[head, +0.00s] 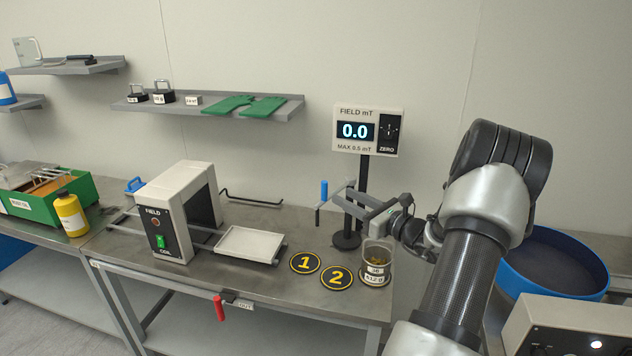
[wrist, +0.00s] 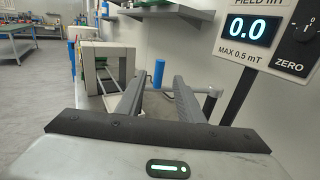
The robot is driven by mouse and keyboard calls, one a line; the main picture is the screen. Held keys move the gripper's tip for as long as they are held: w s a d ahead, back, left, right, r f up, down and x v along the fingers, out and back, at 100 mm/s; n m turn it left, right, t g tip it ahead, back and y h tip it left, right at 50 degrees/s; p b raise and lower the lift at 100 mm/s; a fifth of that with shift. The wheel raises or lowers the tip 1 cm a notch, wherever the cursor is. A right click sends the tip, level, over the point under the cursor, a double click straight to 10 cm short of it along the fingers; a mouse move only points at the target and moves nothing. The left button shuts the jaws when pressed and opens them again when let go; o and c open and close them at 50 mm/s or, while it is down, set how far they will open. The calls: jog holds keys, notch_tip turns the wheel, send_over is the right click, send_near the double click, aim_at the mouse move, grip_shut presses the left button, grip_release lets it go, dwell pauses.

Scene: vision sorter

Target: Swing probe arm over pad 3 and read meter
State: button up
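The meter (head: 367,130) on a black post reads 0.0, with "MAX 0.5 mT" below; its display (wrist: 249,27) also shows in the wrist view. The probe arm's blue upright handle (head: 324,190) is left of the post; in the wrist view the handle (wrist: 158,73) is just beyond and between my fingertips. A grey bar runs from it rightward to the post. My gripper (head: 340,197) is open and empty, apart from the handle. Pads 1 (head: 305,262) and 2 (head: 337,277) lie on the bench. A labelled clear jar (head: 376,263) stands right of pad 2; no number 3 is visible.
A field coil box (head: 172,222) with a green switch and a white tray (head: 249,244) on rails are left of the pads. A blue drum (head: 552,262) is right of my arm. A shelf (head: 207,108) holds weights and green gloves. A red handle (head: 219,307) hangs at the bench front.

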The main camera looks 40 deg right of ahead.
jog(key=w+a+p, duration=0.1)
jog(key=w+a, duration=0.1)
jog(key=w, duration=1.1)
grip_shut()
